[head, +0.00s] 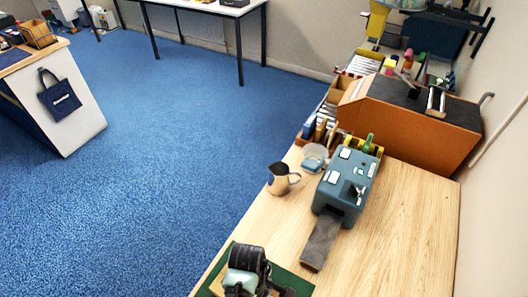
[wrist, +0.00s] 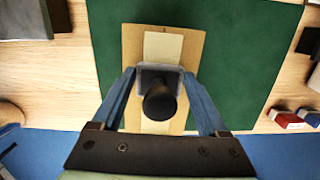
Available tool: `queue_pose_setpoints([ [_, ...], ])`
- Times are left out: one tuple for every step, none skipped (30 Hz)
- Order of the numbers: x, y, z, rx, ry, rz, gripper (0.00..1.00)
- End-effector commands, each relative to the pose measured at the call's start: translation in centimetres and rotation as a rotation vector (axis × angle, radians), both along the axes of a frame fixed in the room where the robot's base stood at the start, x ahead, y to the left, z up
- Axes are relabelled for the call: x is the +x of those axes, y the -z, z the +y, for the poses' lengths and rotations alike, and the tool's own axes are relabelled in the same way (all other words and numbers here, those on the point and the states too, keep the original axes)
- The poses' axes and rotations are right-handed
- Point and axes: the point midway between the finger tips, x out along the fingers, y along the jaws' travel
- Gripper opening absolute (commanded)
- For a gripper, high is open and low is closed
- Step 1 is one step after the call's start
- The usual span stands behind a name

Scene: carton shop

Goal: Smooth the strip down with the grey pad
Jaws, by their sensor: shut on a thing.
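A flat brown carton piece (wrist: 132,42) lies on the green mat (wrist: 250,60). A pale strip (wrist: 163,45) runs lengthwise along the middle of the carton. My gripper (wrist: 159,75) is shut on the grey pad (wrist: 146,68), with one blue finger on each side of it. The pad's black round knob (wrist: 160,100) points up toward the wrist camera. The pad is over the strip and hides its middle; I cannot tell if it touches. In the head view my arm covers most of the carton, and the green mat (head: 297,277) shows around it.
The bench's right part (head: 410,235) is clear. Small red and blue blocks (wrist: 288,118) lie beside the mat.

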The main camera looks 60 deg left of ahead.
Motion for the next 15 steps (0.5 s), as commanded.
queue_pose_setpoints([
  [-0.22,0.12,0.16,-0.001,-0.003,0.003,0.25],
  [-0.26,0.14,0.21,-0.001,-0.003,0.003,0.25],
  [-0.31,0.15,0.25,-0.001,-0.003,0.003,0.25],
  [-0.32,0.16,0.25,-0.001,-0.003,0.003,0.25],
  [-0.33,0.17,0.26,-0.001,-0.003,0.004,0.25],
  [-0.34,0.18,0.25,-0.001,-0.003,0.004,0.25],
  [-0.35,0.18,0.24,-0.001,-0.003,0.004,0.25],
  [-0.36,0.18,0.24,-0.001,-0.003,0.004,0.25],
  [-0.37,0.19,0.23,-0.001,-0.003,0.004,0.25],
  [-0.37,0.2,0.23,-0.002,-0.002,0.005,0.25],
  [-0.38,0.21,0.24,-0.002,-0.002,0.005,0.25],
  [-0.4,0.21,0.26,-0.001,-0.003,0.006,0.25],
  [-0.42,0.2,0.29,-0.001,-0.003,0.006,0.25],
  [-0.45,0.21,0.35,-0.001,-0.003,0.006,0.25],
  [-0.51,0.21,0.45,-0.001,-0.004,0.006,0.25],
])
